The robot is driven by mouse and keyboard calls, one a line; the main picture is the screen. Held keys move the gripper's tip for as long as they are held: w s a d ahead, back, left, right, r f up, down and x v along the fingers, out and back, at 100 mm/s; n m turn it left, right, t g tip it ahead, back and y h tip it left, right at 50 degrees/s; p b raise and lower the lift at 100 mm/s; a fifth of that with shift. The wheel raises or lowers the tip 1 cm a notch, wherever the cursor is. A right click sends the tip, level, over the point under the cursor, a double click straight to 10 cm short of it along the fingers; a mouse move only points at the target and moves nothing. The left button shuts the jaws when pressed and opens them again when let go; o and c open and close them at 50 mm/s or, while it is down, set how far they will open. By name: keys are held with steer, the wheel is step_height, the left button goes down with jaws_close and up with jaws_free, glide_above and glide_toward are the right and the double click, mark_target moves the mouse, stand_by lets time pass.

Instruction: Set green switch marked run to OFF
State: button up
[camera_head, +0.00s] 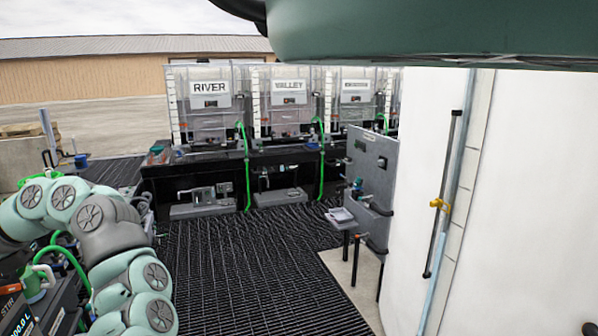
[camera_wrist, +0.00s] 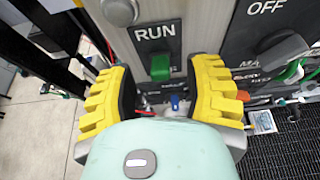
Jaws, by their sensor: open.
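In the wrist view, the green switch (camera_wrist: 160,67) sits on a dark plate marked RUN (camera_wrist: 155,33), on an upright light panel. My gripper (camera_wrist: 165,90) has yellow ribbed fingers with dark inner pads. It is open, with one finger on each side below the RUN plate. The green switch shows between and just beyond the fingertips. I cannot tell whether either finger touches the panel. The switch is not clearly visible in the head view, where my arm shows at the left and my gripper is out of sight.
A second dark plate marked OFF (camera_wrist: 267,8) is right of the RUN plate, with a dark knob. A round grey knob (camera_wrist: 120,10) is at upper left. Totes labelled RIVER (camera_head: 210,88) and VALLEY (camera_head: 289,86) stand at the back. The grated floor (camera_head: 250,270) is clear.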

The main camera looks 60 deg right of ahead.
steer(key=shift+p+x, duration=0.35)
steer(key=shift+x, duration=0.65)
jaws_close()
